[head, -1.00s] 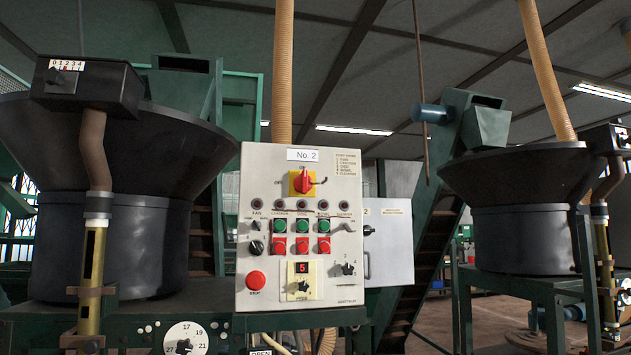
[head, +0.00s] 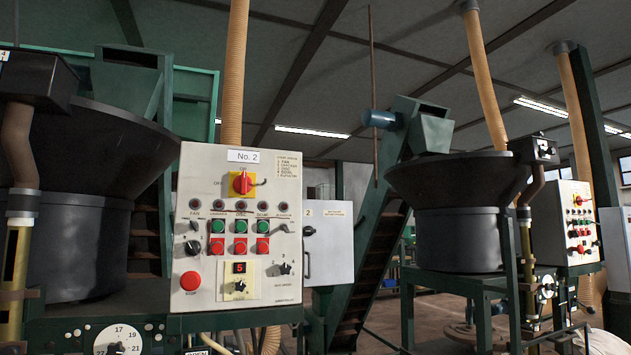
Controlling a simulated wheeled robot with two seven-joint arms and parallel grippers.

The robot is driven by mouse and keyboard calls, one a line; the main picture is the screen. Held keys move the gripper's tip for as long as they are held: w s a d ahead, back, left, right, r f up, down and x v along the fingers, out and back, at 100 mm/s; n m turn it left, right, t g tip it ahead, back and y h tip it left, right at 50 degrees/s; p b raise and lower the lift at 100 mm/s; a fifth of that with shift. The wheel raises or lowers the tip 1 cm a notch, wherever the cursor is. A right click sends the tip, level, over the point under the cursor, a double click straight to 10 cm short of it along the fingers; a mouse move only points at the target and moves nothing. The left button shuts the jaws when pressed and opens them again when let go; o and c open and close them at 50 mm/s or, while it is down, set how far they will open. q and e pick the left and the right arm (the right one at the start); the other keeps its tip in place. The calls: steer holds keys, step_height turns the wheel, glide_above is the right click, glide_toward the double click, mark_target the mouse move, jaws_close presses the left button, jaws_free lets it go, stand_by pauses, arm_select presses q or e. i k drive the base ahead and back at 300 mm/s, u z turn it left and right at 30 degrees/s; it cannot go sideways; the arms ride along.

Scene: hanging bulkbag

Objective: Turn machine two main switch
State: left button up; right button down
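The machine two control panel (head: 187,240) is a cream box left of centre in the head view, with a "No. 2" label (head: 243,156) near its top. The main switch (head: 241,183) is a red rotary handle on a yellow plate just below that label. Small lettering beside the plate appears to read "OFF" on the left and "ON" above. The handle looks roughly upright, but its exact setting is hard to tell. Neither of my grippers is in view, and nothing covers the switch.
Below the switch are indicator lamps, green and red buttons, knobs and a red stop button (head: 190,281). A grey-white box (head: 328,245) stands right of the panel. Black hoppers (head: 90,200) stand at left and right (head: 445,190). Another panel (head: 566,225) is at far right.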

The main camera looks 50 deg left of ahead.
mark_target(243, 184)
steer(key=z, duration=0.05)
steer(key=k, duration=0.75)
steer(key=u, duration=1.05)
steer(key=i, duration=0.2)
steer(key=u, duration=0.2)
